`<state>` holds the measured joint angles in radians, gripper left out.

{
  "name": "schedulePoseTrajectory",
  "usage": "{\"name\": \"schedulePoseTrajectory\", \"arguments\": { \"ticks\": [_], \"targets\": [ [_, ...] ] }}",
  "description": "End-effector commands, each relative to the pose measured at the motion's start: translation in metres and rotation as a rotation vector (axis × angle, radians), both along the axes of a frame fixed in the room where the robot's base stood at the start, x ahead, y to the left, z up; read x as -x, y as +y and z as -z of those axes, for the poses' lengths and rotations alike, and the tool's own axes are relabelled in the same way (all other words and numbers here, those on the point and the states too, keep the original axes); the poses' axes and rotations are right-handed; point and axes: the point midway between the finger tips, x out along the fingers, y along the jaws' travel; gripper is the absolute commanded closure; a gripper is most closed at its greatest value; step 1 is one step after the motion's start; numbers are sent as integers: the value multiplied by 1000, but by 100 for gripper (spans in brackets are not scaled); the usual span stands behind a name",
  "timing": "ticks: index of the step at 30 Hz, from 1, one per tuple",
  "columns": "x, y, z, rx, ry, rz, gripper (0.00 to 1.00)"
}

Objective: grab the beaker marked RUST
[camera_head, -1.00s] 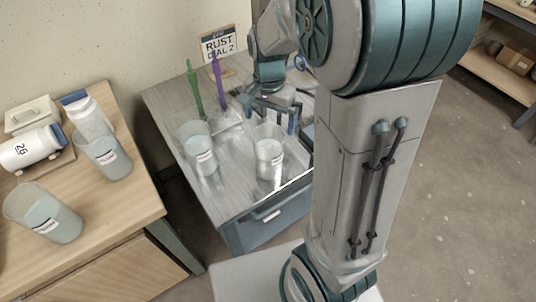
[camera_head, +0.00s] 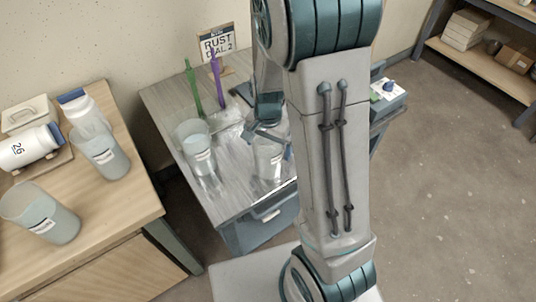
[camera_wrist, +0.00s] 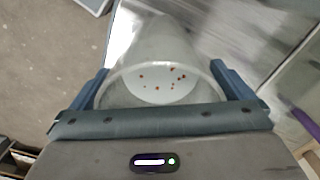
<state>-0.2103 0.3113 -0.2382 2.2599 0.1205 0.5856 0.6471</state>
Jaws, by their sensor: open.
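A clear beaker (camera_head: 268,162) with pale contents and a small label stands near the front right of the grey table (camera_head: 165,98). My gripper (camera_head: 268,138) is over its top. In the wrist view the open fingers of my gripper (camera_wrist: 160,70) lie on either side of the beaker's rim (camera_wrist: 160,62); I cannot tell if they touch it. Rust-coloured specks show on its white contents. A similar labelled beaker (camera_head: 199,158) stands to its left. The labels are too small to read. A sign reading RUST DIAL 2 (camera_head: 217,44) stands at the back.
A green stick (camera_head: 193,88) and a purple stick (camera_head: 216,76) stand upright at the back of the grey table. The wooden table at left holds two more beakers (camera_head: 100,152) (camera_head: 42,212) and white jars (camera_head: 30,147). A blue-grey box (camera_head: 386,98) is at right.

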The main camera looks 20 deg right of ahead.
Motion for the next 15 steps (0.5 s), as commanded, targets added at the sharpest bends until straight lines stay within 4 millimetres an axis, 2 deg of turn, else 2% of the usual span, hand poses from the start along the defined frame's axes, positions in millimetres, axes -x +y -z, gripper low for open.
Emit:
{"name": "schedulePoseTrajectory", "arguments": {
  "ticks": [2, 5, 10, 11, 15],
  "targets": [
    [0, 0, 0, 0, 0, 0, 0],
    [0, 0, 0, 0, 0, 0, 25],
    [0, 0, -1, 0, 0, 0, 72],
    [-1, 0, -1, -1, -2, 0, 76],
    [-1, 0, -1, -1, -2, 0, 76]
  ]
}}
